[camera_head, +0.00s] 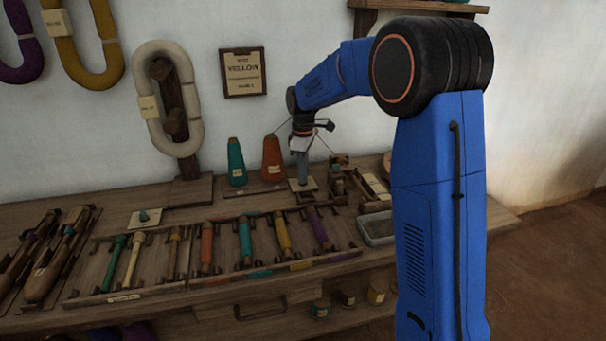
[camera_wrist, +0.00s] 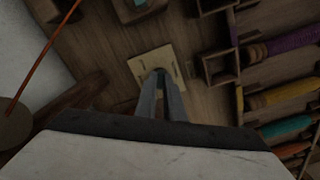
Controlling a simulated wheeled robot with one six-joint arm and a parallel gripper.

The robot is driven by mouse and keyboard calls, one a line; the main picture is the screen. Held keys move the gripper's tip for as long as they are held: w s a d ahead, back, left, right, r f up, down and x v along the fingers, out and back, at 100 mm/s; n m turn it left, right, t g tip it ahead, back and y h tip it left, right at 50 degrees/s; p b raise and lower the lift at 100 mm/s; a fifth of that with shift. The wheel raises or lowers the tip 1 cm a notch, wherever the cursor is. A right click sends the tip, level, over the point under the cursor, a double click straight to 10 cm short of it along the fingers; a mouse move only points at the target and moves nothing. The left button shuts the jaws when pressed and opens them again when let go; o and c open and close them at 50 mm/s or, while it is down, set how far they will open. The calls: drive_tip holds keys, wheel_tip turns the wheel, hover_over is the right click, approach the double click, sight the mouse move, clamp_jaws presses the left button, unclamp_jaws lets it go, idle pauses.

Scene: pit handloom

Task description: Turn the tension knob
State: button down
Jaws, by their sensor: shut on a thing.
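My gripper (camera_head: 303,178) points down at the back of the bench, right of the orange cone. In the wrist view its fingers (camera_wrist: 162,78) are close together over a pale square plate (camera_wrist: 150,62). The same plate (camera_head: 294,186) shows around the fingertips in the head view. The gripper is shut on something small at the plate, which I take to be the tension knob. The fingers hide it, so its shape and angle cannot be seen.
A teal cone (camera_head: 236,163) and an orange cone (camera_head: 272,158) with a raised thread stand left of my gripper. Racked bobbins (camera_head: 245,240) lie in front, with a grey tray (camera_head: 377,228) to the right.

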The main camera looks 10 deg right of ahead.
drive_tip(key=c, duration=1.9)
unclamp_jaws()
drive_tip(key=shift+o, duration=0.2)
wheel_tip(320, 180, up, 17)
drive_tip(key=shift+r, duration=0.2)
